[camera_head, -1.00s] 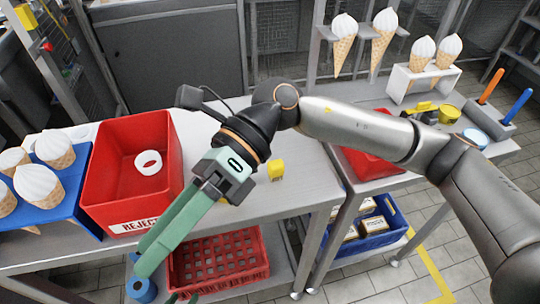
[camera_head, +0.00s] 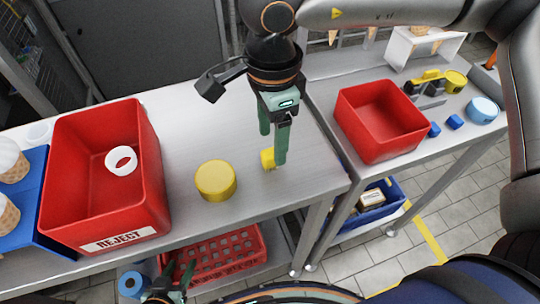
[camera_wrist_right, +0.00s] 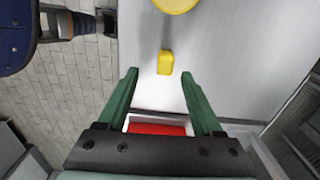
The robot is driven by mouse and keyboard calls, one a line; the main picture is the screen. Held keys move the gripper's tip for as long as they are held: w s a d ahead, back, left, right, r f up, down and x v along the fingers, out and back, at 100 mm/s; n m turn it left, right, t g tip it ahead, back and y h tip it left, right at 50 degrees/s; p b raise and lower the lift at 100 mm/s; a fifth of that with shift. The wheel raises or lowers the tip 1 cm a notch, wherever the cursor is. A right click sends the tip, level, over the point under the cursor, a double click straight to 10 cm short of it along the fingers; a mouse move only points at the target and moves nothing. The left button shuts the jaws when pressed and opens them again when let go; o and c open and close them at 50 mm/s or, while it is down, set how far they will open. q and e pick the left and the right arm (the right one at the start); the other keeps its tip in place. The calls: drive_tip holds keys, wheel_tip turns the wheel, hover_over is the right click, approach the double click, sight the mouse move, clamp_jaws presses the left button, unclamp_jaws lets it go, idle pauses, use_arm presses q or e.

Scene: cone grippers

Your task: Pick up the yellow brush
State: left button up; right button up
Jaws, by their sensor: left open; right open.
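A small yellow block-shaped piece (camera_head: 267,159) lies on the grey table near its right end. It may be the yellow brush; no bristles show. My right gripper (camera_head: 272,148) points down beside it, open and empty, one finger partly overlapping it in the head view. In the right wrist view, the yellow piece (camera_wrist_right: 166,62) lies beyond the open fingertips (camera_wrist_right: 162,73), roughly centred between them, with nothing in the jaws. My left gripper (camera_head: 177,272) is low at the bottom of the head view, open, partly cut off.
A yellow round tub (camera_head: 215,181) stands left of the yellow piece. A red reject bin (camera_head: 60,180) holding a white ring is further left. A gap separates the tables.

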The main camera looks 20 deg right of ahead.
sight(270, 152)
drive_tip(key=shift+w+f, duration=0.2)
drive_tip(key=shift+f, duration=1.55)
drive_tip(key=shift+w+f, duration=0.2)
drive_tip(key=shift+f, duration=1.5)
clamp_jaws()
